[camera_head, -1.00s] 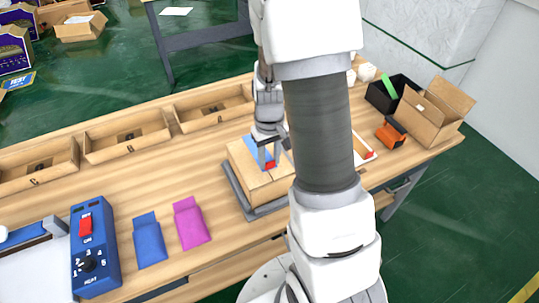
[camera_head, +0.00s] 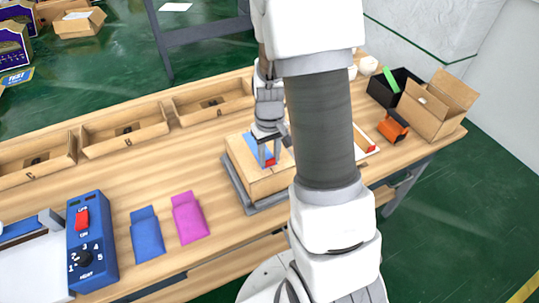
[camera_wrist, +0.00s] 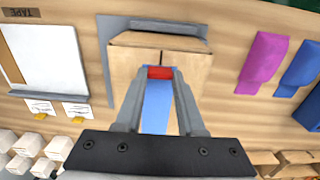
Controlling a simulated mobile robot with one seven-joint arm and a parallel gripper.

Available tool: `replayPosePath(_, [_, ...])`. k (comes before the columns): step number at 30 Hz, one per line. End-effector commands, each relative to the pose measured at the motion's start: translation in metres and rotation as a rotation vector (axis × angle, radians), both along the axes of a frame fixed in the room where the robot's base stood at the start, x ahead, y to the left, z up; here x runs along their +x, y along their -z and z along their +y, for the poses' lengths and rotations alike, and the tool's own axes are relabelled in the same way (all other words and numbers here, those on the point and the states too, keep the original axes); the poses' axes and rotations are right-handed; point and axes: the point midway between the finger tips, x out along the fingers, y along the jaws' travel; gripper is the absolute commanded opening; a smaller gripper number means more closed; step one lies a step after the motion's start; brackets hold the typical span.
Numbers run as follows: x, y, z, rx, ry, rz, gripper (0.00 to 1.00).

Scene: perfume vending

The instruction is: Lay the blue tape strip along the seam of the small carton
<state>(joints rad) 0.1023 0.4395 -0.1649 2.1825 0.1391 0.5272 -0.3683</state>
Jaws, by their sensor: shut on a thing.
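The small carton (camera_head: 247,172) sits closed on a grey base (camera_head: 232,188) on the wooden bench. In the wrist view the carton (camera_wrist: 190,68) shows its seam running away from my gripper. The blue tape strip (camera_head: 254,148) lies over the carton top, in line with the seam; it also shows in the wrist view (camera_wrist: 157,105) between my fingers. My gripper (camera_head: 268,160) is shut on the strip's red end (camera_wrist: 160,72), close above the carton top. I cannot tell whether the whole strip touches the cardboard. My arm hides the carton's right side.
Divided wooden trays (camera_head: 125,130) line the back of the bench. A blue control box (camera_head: 92,240), blue pouch (camera_head: 148,236) and magenta pouch (camera_head: 189,217) are at left. An orange tool (camera_head: 393,127), black bin (camera_head: 385,92) and open carton (camera_head: 432,112) stand at right.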

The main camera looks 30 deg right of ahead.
Motion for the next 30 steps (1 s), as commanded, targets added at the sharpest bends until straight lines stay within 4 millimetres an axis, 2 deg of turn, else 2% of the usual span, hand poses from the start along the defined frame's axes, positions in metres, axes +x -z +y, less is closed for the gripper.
replayPosePath(17, [0.0000,0.0066,-0.0001,0.000,0.000,0.000,0.00])
replayPosePath(18, [0.0000,0.0060,-0.0001,0.000,0.000,0.000,0.43])
replayPosePath(21, [0.0000,0.0059,-0.0001,0.000,0.000,0.000,0.61])
replayPosePath(23, [0.0000,0.0058,-0.0001,0.000,0.000,0.000,0.72])
replayPosePath(30, [-0.0001,0.0058,-0.0001,0.000,0.000,0.000,0.73])
